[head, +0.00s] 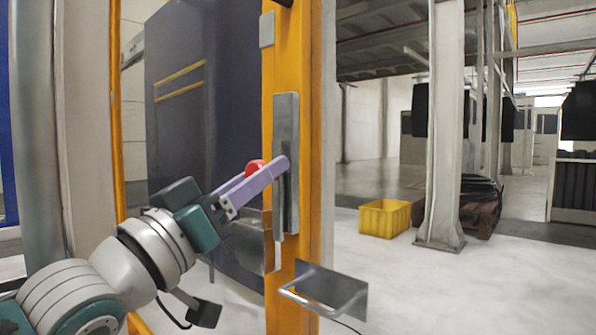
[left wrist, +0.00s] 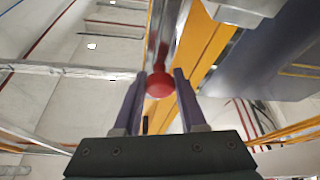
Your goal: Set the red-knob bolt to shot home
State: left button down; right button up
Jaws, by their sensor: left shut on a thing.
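The red knob (head: 255,165) of the bolt shows in the head view, partly hidden behind my purple fingers. The bolt's grey metal housing (head: 287,120) is fixed upright on a yellow post. A thin rod end shows below the housing. My left gripper (head: 272,168) reaches the housing from the lower left and is shut on the knob. In the left wrist view the red knob (left wrist: 160,84) sits between the two fingers of my left gripper (left wrist: 160,77). Whether the bolt is fully home I cannot tell. My right gripper is not in view.
A grey plate with a pull handle (head: 325,292) stands out from the post below the bolt. A dark panel (head: 205,110) is behind my arm. A yellow crate (head: 384,219) sits on the floor by a pale column (head: 444,130). The floor between is clear.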

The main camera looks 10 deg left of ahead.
pick_arm(q)
jog(key=shift+c, duration=2.3)
grip_release()
jog(key=shift+f, duration=0.25)
jog(key=p+v, duration=0.1)
jog(key=v, duration=0.9)
jog(key=shift+p, duration=0.4)
jog(key=shift+r+y, duration=0.15)
jog(key=shift+y, duration=0.15)
